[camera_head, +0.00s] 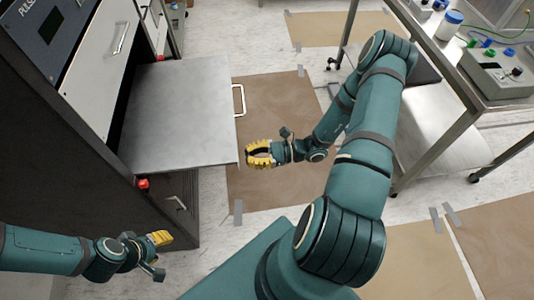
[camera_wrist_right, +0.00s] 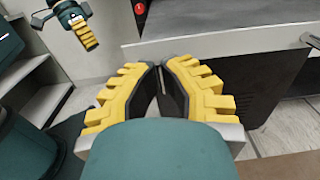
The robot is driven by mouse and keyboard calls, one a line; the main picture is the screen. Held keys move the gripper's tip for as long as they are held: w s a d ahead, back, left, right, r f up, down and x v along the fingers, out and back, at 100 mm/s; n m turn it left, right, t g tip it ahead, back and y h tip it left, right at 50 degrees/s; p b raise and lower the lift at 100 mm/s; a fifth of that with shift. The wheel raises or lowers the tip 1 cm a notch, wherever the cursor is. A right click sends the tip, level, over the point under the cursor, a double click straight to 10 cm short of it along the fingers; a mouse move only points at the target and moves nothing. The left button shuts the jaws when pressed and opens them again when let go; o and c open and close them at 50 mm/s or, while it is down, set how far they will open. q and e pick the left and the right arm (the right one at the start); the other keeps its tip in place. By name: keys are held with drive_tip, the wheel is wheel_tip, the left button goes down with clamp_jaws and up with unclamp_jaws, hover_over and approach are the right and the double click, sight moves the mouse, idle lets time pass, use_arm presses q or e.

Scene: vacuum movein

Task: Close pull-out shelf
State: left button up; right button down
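The pull-out shelf (camera_head: 180,110) is a flat grey plate extended from the dark cabinet on the left. A white handle (camera_head: 239,100) is on its front edge. My right gripper (camera_head: 250,154) has yellow fingers and is just off the shelf's near front corner. In the right wrist view its fingertips (camera_wrist_right: 158,67) come together with nothing visible between them, and the shelf front (camera_wrist_right: 240,41) lies beyond. I cannot tell whether they touch it. My left gripper (camera_head: 166,238) is low beside the cabinet, below the shelf; its finger opening is unclear.
Brown floor mats (camera_head: 270,195) lie between cabinet and table.

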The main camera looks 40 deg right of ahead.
sight(162, 167)
drive_tip(key=shift+x, duration=1)
drive_tip(key=shift+a, duration=0.1)
drive_tip(key=p+x, duration=0.2)
drive_tip(key=x, duration=2.2)
drive_tip(key=shift+w, duration=0.25)
